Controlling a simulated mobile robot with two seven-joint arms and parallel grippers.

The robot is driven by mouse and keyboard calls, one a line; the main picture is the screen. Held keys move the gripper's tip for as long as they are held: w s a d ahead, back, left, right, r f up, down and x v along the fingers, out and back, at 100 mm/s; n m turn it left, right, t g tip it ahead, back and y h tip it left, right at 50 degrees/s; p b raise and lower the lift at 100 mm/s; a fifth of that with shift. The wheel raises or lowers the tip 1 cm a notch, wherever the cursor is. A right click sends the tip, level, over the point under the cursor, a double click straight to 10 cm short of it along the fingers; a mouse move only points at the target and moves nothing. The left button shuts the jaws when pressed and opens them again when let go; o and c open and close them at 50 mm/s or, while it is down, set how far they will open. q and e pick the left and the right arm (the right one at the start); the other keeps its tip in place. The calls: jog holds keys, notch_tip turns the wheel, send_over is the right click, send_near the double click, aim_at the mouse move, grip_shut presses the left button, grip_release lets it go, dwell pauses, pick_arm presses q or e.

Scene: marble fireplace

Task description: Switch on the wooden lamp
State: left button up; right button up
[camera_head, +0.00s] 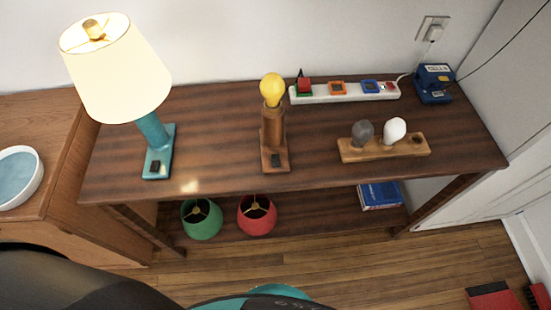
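The wooden lamp (272,135) stands upright near the middle of the dark wooden table. It has a bare yellow bulb (272,88) on top and no shade. I cannot tell whether the bulb glows or is only yellow glass. A small dark switch (275,160) sits on the front of its flat wooden base. Neither of my grippers is in view.
A teal lamp with a bright cream shade (118,75) stands left on the table (215,130). A white power strip (345,92), blue box (433,82) and wooden bulb holder (383,149) stand right. Green (202,222) and red (257,218) shades sit below.

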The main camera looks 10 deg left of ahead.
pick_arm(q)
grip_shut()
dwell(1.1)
